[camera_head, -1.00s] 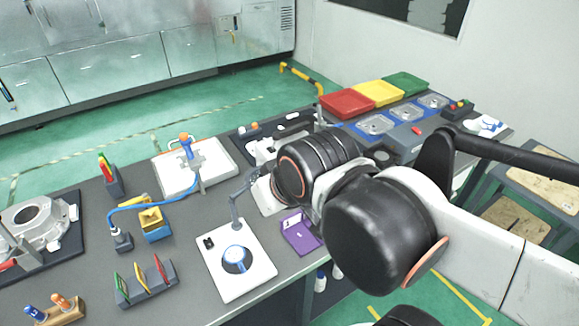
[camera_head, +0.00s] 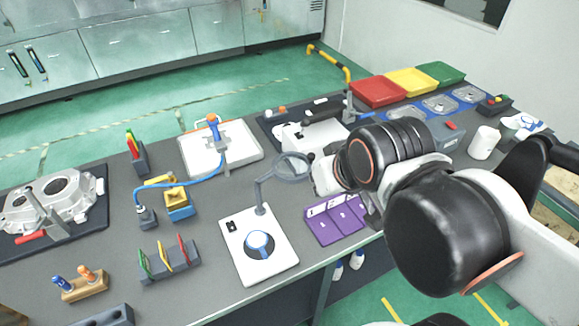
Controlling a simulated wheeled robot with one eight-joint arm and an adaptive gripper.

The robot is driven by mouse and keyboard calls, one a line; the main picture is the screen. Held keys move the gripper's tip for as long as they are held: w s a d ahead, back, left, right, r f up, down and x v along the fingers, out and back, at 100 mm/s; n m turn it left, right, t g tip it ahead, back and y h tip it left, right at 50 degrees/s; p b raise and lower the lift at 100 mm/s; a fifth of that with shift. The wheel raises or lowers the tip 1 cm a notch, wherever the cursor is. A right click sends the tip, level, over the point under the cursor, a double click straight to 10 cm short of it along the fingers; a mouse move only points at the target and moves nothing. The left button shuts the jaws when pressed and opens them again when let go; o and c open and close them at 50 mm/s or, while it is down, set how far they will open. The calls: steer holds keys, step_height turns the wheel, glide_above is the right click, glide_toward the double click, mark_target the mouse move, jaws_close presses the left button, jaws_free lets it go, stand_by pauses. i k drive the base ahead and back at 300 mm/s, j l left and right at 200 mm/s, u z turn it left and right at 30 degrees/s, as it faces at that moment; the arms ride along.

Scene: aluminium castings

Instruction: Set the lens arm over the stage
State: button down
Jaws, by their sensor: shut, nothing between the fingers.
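The magnifier stands on a white base plate (camera_head: 282,265) near the table's front edge. Its round stage (camera_head: 258,243) has a blue ring and a pale top. The grey lens arm (camera_head: 263,190) rises from a post at the plate's back and reaches back and right. Its round lens (camera_head: 290,167) is beyond the plate, off to the back right of the stage and not over it. My gripper (camera_head: 322,180) is shut and empty, just right of the lens. My wrist hides much of it, and I cannot tell whether it touches the lens rim.
A purple tray (camera_head: 322,232) lies right of the plate, below my gripper. A white tray (camera_head: 245,160) with a blue-hosed fixture stands behind the lens. A rack of coloured cards (camera_head: 170,267) is left of the plate. A white cup (camera_head: 485,142) stands far right.

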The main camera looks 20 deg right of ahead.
mark_target(309, 158)
steer(key=l+u, duration=0.4)
steer(key=k+l+u, duration=0.1)
steer(key=u, duration=0.3)
steer(key=l, duration=0.1)
